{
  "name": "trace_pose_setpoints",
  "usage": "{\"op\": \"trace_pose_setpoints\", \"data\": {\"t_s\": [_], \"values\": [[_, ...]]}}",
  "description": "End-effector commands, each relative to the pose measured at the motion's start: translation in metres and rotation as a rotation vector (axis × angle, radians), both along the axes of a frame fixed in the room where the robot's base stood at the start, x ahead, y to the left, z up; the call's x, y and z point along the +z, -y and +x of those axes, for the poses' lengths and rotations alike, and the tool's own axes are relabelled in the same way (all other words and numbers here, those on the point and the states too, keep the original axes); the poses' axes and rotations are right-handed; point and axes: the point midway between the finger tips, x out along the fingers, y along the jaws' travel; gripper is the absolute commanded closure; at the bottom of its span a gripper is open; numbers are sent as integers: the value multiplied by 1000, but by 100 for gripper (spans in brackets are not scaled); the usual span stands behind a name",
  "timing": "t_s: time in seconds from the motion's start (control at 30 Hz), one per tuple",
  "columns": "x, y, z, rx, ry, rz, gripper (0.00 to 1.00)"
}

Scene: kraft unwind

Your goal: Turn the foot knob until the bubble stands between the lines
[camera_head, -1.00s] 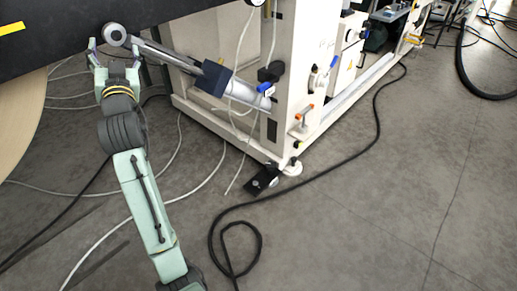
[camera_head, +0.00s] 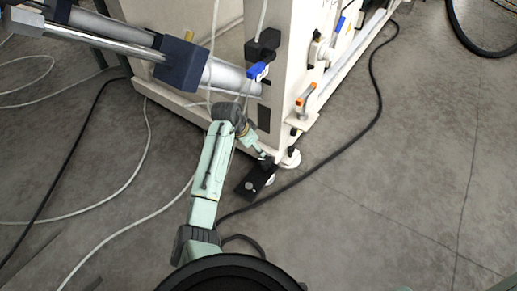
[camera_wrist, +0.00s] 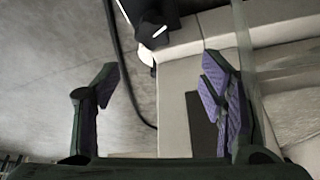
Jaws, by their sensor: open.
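My gripper (camera_head: 264,158) is low beside the machine's near bottom corner, just above a black plate (camera_head: 257,177) on the floor. In the wrist view my gripper (camera_wrist: 160,80) is open, its purple-padded fingers wide apart with nothing between them touching the pads. A white round foot (camera_head: 291,158) stands under the machine corner, right of the gripper. The wrist view shows a white rounded piece (camera_wrist: 147,54), probably a foot, and a black part (camera_wrist: 150,12) at the top. The foot knob cannot be told apart clearly. No bubble or lines can be read.
The cream machine frame (camera_head: 278,120) rises close behind the gripper. A grey cylinder with a dark block (camera_head: 180,64) slants above left. An orange-ended lever (camera_head: 306,94) and blue handle (camera_head: 257,70) stick out. A black cable (camera_head: 345,150) runs on the floor; open floor lies right.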

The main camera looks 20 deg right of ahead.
Motion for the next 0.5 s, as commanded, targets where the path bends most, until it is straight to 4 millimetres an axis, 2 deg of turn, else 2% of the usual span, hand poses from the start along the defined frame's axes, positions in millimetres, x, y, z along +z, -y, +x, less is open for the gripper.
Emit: {"op": "trace_pose_setpoints", "data": {"t_s": [0.03,0.13,0.27,0.5], "values": [[-9,3,-6,-18,-22,10,35],[-18,6,-11,-34,-39,18,35],[-34,11,-10,-33,-40,19,35],[-77,28,-4,-32,-38,19,35]]}}
